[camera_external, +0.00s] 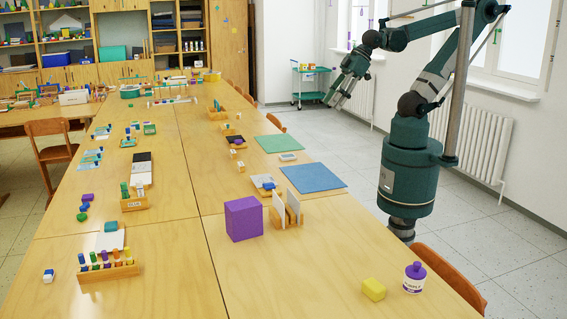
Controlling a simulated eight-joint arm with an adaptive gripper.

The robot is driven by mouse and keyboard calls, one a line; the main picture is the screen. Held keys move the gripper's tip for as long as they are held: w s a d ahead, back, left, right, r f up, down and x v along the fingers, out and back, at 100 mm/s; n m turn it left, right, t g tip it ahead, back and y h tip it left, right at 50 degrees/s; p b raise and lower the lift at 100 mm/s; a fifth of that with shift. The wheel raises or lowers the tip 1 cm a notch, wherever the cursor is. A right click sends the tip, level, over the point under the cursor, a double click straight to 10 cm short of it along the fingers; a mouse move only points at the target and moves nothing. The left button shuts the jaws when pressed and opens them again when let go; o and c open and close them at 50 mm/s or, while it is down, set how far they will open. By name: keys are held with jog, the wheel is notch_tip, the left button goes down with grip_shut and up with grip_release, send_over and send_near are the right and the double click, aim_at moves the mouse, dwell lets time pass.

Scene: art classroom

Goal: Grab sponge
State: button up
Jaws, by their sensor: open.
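A yellow block that looks like the sponge (374,289) lies on the bare wooden table near the front right edge. A white jar with a purple lid (414,278) stands just to its right. My gripper (334,101) is at the end of my raised arm, above the floor beyond the table's right side, pointing down and left. It is open and far from the sponge. Nothing shows between its fingers, though they are small in this view.
A purple box (243,218) and a wooden holder with white cards (287,207) stand left of the sponge. A blue mat (313,178) and a green mat (279,144) lie farther back. Chairs (452,278) line the right edge. The table around the sponge is mostly clear.

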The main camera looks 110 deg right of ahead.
jog(key=w+a+r+n+g+y, duration=0.1)
jog(key=w+a+r+n+g, duration=0.15)
jog(key=w+a+n, duration=0.75)
jog(key=w+a+f+g, duration=0.1)
jog(key=w+a, duration=0.3)
jog(key=a, duration=0.4)
jog(key=w+a+f+n, duration=0.1)
jog(key=w+a+f, duration=0.1)
jog(key=w+a, duration=0.35)
jog(key=w+a+f+g, duration=0.1)
jog(key=w+a, duration=0.2)
jog(key=a, duration=0.6)
jog(key=n+g+h, duration=0.1)
jog(key=n+g, duration=0.2)
jog(key=n, duration=0.6)
send_over(375, 284)
jog(key=shift+t, duration=0.25)
notch_tip(375, 284, down, 25)
jog(key=shift+w+d+r+p, duration=0.1)
jog(key=shift+p, duration=0.3)
jog(key=shift+f, duration=1.45)
